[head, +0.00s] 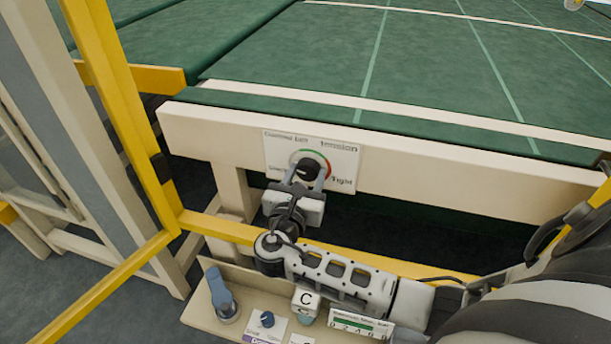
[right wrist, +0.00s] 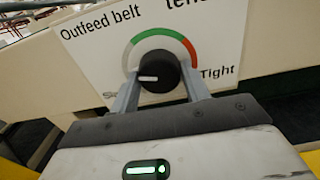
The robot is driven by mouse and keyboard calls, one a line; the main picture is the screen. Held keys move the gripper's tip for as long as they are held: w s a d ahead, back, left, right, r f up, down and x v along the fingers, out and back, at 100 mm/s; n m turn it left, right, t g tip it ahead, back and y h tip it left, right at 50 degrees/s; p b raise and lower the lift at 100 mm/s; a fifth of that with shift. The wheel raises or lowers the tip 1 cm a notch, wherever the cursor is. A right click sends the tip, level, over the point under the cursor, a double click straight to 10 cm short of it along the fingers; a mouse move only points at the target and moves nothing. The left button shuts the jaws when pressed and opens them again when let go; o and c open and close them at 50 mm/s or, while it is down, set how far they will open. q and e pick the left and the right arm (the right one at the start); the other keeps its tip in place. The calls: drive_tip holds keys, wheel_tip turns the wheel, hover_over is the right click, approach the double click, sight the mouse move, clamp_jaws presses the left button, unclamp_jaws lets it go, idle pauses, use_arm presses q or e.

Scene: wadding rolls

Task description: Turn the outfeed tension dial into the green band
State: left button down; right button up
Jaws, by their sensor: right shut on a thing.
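The outfeed tension dial is a black knob (head: 309,168) on a white label plate (head: 346,160) fixed to the cream beam. In the right wrist view the knob (right wrist: 158,72) has a white pointer mark on its left side, towards the partly hidden word at lower left. A green band (right wrist: 160,37) arches over the knob's top, and a red band follows on the right near "Tight". The pointer lies outside the green. My right gripper (head: 307,178) is shut on the knob, one finger on each side. My left gripper is not in view.
A yellow rail (head: 330,258) runs below the beam, and a yellow post (head: 120,110) stands at left. A control panel (head: 200,305) with a blue lever, a blue knob, a "C" block and a display lies below my right arm. Green belt (head: 310,50) fills the back.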

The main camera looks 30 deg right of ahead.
drive_tip(key=m, duration=0.4)
drive_tip(key=shift+f+m+b, duration=0.1)
drive_tip(key=shift+m+b, duration=0.25)
drive_tip(key=shift+m, duration=0.05)
drive_tip(key=m+b, duration=0.1)
drive_tip(key=m, duration=0.2)
drive_tip(key=shift+a+m, duration=0.1)
drive_tip(key=shift+m, duration=0.2)
drive_tip(key=shift+f+m+b, duration=0.1)
drive_tip(key=shift+m+b, duration=0.65)
drive_tip(key=shift+m, duration=0.25)
drive_tip(key=m+b, duration=0.1)
drive_tip(key=m, duration=0.1)
drive_tip(key=shift+m+b, duration=0.3)
drive_tip(key=shift+b, duration=0.05)
drive_tip(key=shift+r+m+b, duration=0.2)
drive_tip(key=shift+m+b, duration=0.95)
drive_tip(key=shift+m, duration=0.55)
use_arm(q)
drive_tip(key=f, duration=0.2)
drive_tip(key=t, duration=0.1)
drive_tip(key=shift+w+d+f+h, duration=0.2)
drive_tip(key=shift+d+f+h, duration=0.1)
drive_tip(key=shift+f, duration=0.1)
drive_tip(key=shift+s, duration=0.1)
use_arm(e)
drive_tip(key=shift+w+m, duration=0.1)
drive_tip(key=shift+m, duration=0.2)
